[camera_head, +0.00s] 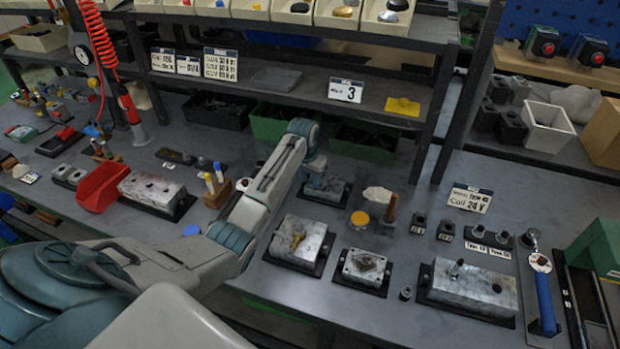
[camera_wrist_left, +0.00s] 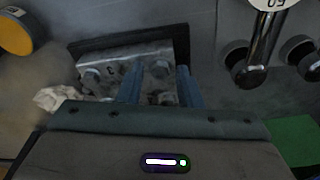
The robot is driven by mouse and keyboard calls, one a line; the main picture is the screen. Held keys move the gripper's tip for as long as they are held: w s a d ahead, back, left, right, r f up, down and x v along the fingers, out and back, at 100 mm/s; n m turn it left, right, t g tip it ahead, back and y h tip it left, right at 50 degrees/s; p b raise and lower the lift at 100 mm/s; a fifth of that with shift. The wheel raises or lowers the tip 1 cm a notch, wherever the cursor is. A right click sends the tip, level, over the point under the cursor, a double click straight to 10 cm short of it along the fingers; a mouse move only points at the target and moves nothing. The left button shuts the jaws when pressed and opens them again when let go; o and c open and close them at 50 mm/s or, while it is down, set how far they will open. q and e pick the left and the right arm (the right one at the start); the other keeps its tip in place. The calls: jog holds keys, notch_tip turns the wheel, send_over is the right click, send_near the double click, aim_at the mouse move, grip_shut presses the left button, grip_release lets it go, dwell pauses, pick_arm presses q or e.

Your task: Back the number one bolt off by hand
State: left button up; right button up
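A grey metal valve block (camera_head: 327,188) on a black base sits at the back of the bench, partly hidden by my left arm. In the left wrist view the block (camera_wrist_left: 124,60) shows a bolt head (camera_wrist_left: 91,76) at its left and another bolt head (camera_wrist_left: 159,69) near the middle. A dark mark like a 3 is beside the left bolt. I cannot make out which bolt is number one. My left gripper (camera_wrist_left: 160,84) is open, its two blue fingers apart over the block, with the middle bolt seen between them. My right gripper is not in view.
A yellow-topped round container (camera_head: 360,219), a pale crumpled cloth (camera_head: 377,194) and a brown-handled tool (camera_head: 391,208) lie just right. A shelf (camera_head: 300,88) overhangs behind.

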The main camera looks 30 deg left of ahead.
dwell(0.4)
pick_arm(q)
jog(key=shift+r+p, duration=0.1)
jog(key=shift+p, duration=0.4)
grip_shut()
jog(key=n, duration=0.5)
jog(key=shift+d+n+y, duration=0.1)
jog(key=shift+n+y, duration=0.3)
jog(key=n, duration=0.6)
jog(key=shift+w+g+y, duration=0.15)
jog(key=shift+g+y, duration=0.25)
jog(key=n, duration=0.5)
jog(key=shift+d+g, duration=0.1)
jog(key=shift+g, duration=0.3)
jog(key=n, duration=0.5)
jog(key=shift+w+g, duration=0.15)
jog(key=shift+g, duration=0.25)
